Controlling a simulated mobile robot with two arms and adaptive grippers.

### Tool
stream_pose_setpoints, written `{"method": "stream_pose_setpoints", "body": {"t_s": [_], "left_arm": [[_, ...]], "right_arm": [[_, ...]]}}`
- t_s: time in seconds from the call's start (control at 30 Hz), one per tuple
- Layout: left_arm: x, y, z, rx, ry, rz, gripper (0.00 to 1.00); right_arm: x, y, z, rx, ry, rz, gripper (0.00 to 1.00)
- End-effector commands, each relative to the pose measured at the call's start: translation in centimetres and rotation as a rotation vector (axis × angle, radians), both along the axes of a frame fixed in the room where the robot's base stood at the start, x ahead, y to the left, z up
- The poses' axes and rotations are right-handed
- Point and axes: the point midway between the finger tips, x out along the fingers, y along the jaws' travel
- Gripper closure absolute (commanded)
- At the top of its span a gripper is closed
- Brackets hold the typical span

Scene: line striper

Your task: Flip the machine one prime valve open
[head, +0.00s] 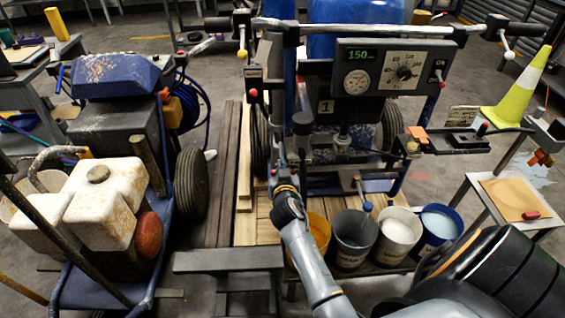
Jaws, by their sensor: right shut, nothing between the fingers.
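Machine one, marked by a "1" plate (325,106), stands in the middle with a gauge and dial panel (394,68) at its top. My right gripper (285,170) reaches up from the bottom centre to the machine's lower front, beside its frame and dark pump parts. It is shut and empty, and its fingers are small and dark against the machine. I cannot single out the prime valve's handle for sure among these parts, nor tell whether the gripper touches it. My left gripper is out of view.
Several buckets (354,240) stand just right of my right arm. A second blue machine with white jugs (105,200) stands at left. At right are a yellow-green cone (519,92) and a small table (488,188). Planks (232,175) lie between the machines.

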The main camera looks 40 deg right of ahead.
Motion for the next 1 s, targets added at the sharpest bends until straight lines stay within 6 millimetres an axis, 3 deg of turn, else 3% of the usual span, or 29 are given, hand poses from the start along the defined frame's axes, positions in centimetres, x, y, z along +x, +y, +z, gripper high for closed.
{"method": "stream_pose_setpoints", "body": {"t_s": [0.1,0.33,0.67,1.0], "left_arm": [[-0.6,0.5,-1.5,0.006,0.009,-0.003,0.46],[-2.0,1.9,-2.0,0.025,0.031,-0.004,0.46],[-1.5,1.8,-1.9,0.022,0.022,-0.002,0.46],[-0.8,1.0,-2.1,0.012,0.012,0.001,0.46]], "right_arm": [[-0.4,0.4,-1.5,0.000,-0.003,-0.001,1.00],[-0.7,0.6,-2.0,-0.001,-0.003,-0.003,1.00],[-0.7,0.5,-2.0,-0.002,-0.001,-0.003,1.00],[-0.9,-0.8,-2.4,-0.051,0.027,-0.004,1.00]]}}
